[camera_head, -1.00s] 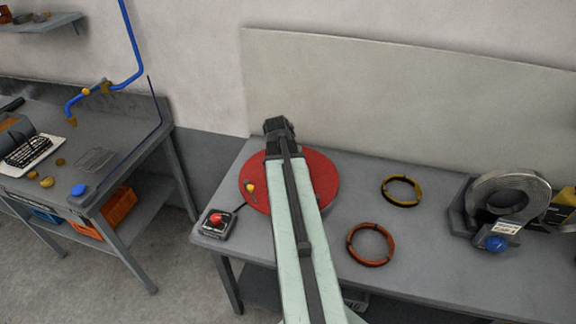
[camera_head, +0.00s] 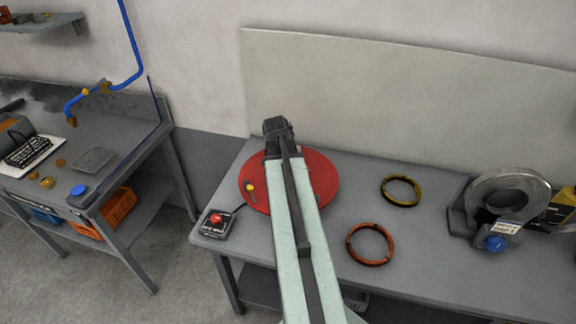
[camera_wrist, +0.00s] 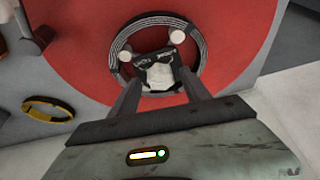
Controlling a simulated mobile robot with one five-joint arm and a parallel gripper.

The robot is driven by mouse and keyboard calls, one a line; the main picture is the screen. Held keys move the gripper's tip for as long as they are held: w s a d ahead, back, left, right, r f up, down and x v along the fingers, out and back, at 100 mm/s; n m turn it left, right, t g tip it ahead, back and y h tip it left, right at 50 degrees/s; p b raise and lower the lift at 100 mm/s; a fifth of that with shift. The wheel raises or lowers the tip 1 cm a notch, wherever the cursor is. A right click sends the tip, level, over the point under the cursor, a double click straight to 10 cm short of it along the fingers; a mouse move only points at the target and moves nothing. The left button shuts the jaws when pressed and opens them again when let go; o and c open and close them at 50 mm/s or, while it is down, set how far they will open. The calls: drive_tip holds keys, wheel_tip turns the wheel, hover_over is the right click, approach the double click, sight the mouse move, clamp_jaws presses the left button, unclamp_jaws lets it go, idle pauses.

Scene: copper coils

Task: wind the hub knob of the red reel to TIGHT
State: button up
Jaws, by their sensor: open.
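The red reel (camera_head: 325,182) lies flat on the grey bench, partly hidden under my arm in the head view. It also fills much of the wrist view (camera_wrist: 75,45), with a dark grey ribbed ring (camera_wrist: 198,45) around its centre. In the head view the knob and fingertips are hidden.
A yellow-topped handle (camera_head: 250,187) stands at the reel's left. A red-button box (camera_head: 218,222) sits at the bench's left corner. A yellow-black ring (camera_head: 401,191), a copper ring (camera_head: 371,244) and a grey coil holder (camera_head: 505,195) lie to the right. A pale board stands behind.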

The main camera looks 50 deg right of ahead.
drive_tip(key=p+v, duration=0.7)
drive_tip(key=shift+r, duration=0.35)
drive_tip(key=shift+a, duration=0.1)
